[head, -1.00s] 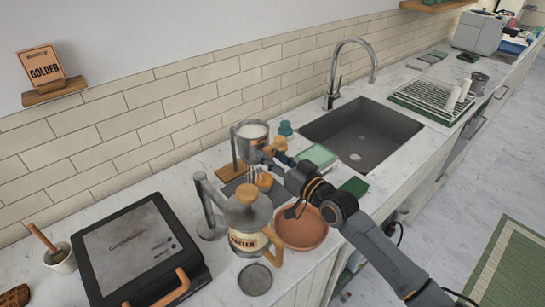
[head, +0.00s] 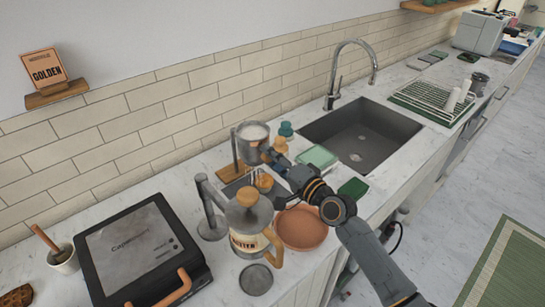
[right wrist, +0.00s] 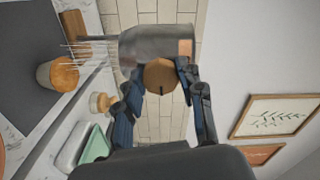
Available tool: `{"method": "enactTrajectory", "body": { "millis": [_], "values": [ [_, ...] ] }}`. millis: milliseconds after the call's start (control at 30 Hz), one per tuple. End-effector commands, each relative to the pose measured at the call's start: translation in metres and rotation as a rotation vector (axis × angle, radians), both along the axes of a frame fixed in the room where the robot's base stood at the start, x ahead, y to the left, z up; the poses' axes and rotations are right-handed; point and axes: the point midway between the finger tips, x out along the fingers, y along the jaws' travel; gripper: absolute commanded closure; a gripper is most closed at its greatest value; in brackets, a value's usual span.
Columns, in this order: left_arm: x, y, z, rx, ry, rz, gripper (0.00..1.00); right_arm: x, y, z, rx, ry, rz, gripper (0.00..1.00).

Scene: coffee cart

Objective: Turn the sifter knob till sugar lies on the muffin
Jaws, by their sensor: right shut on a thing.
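The sifter (head: 252,146) is a metal cup with white sugar in it, held above the counter on a stand. Its round wooden knob (right wrist: 160,76) is between the fingers of my right gripper (head: 275,159), which is shut on it. The right wrist view shows the sifter (right wrist: 150,45) sideways, with thin white streaks of sugar (right wrist: 92,48) between it and the muffin (right wrist: 58,74). In the head view the muffin (head: 264,182) is below the sifter. I cannot tell how much sugar lies on its top. My left gripper is out of view.
A coffee press (head: 247,215) with a wooden handle stands in front, beside a terracotta bowl (head: 300,230) under my right arm. A black press grill (head: 140,250) is at left. A sink (head: 360,135) lies behind at right. Green-lidded containers (head: 318,157) are close by.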

Motion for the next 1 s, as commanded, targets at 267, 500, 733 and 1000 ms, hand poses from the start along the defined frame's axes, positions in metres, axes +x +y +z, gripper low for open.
{"method": "enactTrajectory", "body": {
  "millis": [267, 500, 733, 1000],
  "values": [
    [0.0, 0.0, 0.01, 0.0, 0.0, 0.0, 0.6, 0.0, 0.0, 0.001, 0.216, 0.158, -0.001, 0.93],
    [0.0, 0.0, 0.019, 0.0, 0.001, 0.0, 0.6, 0.0, 0.0, 0.002, 0.4, 0.292, -0.001, 0.93],
    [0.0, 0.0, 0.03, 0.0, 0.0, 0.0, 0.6, 0.0, 0.0, 0.003, 0.577, 0.42, -0.001, 0.93],
    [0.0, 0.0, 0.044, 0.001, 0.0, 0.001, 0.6, 0.0, 0.0, 0.003, 0.784, 0.572, -0.001, 0.93]
  ]
}}
